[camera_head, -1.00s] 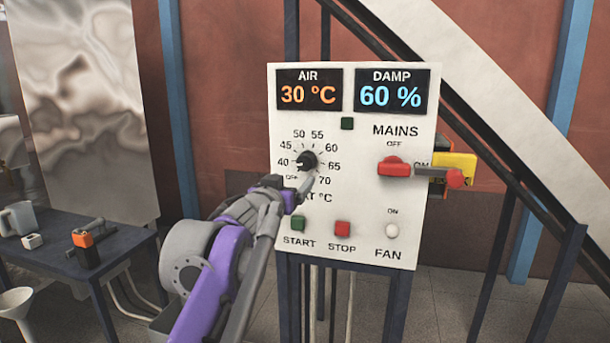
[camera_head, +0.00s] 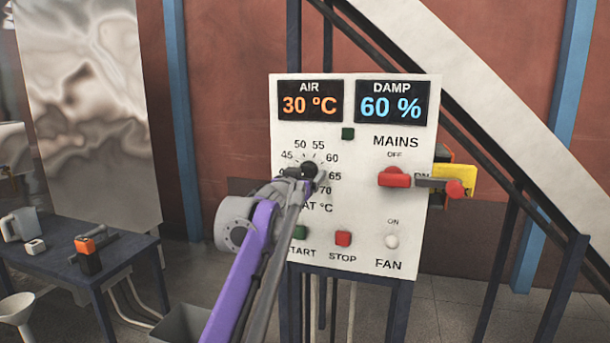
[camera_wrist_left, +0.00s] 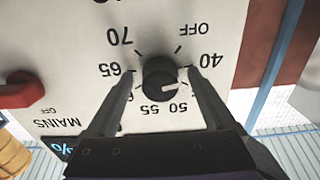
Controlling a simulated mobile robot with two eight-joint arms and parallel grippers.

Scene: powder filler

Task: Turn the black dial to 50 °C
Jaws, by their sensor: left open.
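The black dial (camera_head: 309,168) sits on the white control panel, partly covered by my left gripper (camera_head: 306,180) in the head view. In the left wrist view the panel appears upside down and the dial (camera_wrist_left: 158,76) lies between my open left fingers (camera_wrist_left: 160,80). One finger is on each side, with visible gaps to the dial. Its white mark points toward the 40 side, near the 45 position; the 45 label is hidden there. The AIR display (camera_head: 310,102) reads 30 °C. My right gripper is not in view.
The red MAINS handle (camera_head: 394,177) stands out right of the dial. Below are the green START button (camera_head: 300,232), red STOP button (camera_head: 343,239) and white FAN switch (camera_head: 391,242). A dark table (camera_head: 128,254) with small items stands at left.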

